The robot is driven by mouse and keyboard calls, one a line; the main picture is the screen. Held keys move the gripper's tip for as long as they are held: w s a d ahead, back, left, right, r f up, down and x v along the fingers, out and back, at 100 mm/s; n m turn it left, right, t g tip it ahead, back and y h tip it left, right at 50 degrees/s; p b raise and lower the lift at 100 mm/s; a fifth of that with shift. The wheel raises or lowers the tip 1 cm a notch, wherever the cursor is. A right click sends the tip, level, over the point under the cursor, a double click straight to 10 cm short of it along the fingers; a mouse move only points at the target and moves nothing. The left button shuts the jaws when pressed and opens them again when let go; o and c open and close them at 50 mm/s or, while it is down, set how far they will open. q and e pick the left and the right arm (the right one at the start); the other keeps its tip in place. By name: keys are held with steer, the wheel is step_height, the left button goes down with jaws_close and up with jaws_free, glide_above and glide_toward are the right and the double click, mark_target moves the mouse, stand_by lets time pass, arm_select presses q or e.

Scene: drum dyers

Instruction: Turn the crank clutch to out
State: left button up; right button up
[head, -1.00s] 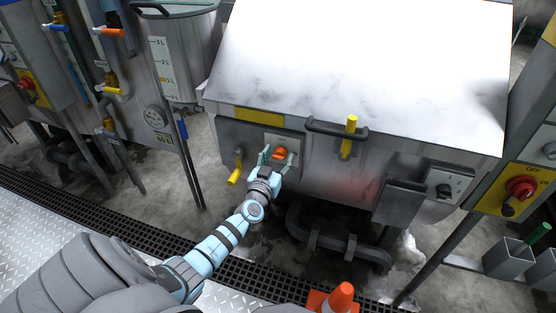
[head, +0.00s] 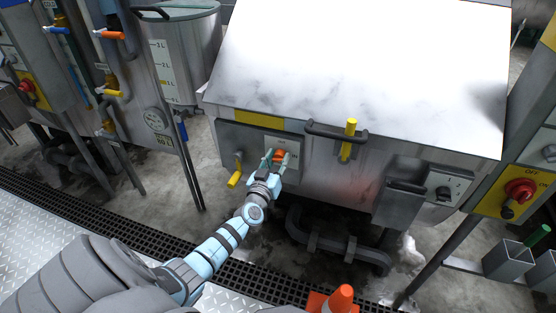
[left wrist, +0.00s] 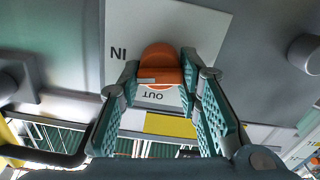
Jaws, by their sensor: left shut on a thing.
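The crank clutch is an orange knob (head: 279,156) on a white plate on the front of the big steel machine. In the left wrist view the orange knob (left wrist: 160,62) sits on the white plate (left wrist: 205,32), with "IN" at its left and "OUT" below it, upside down in this view. My left gripper (head: 277,159) is shut on the knob, one teal finger on each side of it; the fingers (left wrist: 160,75) also show in the left wrist view. They hide part of the knob's sides. My right gripper is not in view.
A yellow-handled lever (head: 235,177) is just left of the plate. A dark bar handle (head: 336,131) and an upright yellow lever (head: 348,138) are to the right. An orange cone (head: 340,299) stands on the floor in front. A red switch (head: 519,190) is at far right.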

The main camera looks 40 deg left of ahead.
arm_select(q)
steer(key=n, duration=0.4)
steer(key=shift+f, duration=0.1)
steer(key=n, duration=0.4)
steer(key=shift+a, duration=0.1)
steer(key=n, duration=0.3)
steer(key=shift+f+n, duration=0.15)
steer(key=shift+n, duration=2.15)
steer(key=o, duration=1.1)
steer(key=shift+o, duration=0.2)
steer(key=shift+s, duration=0.15)
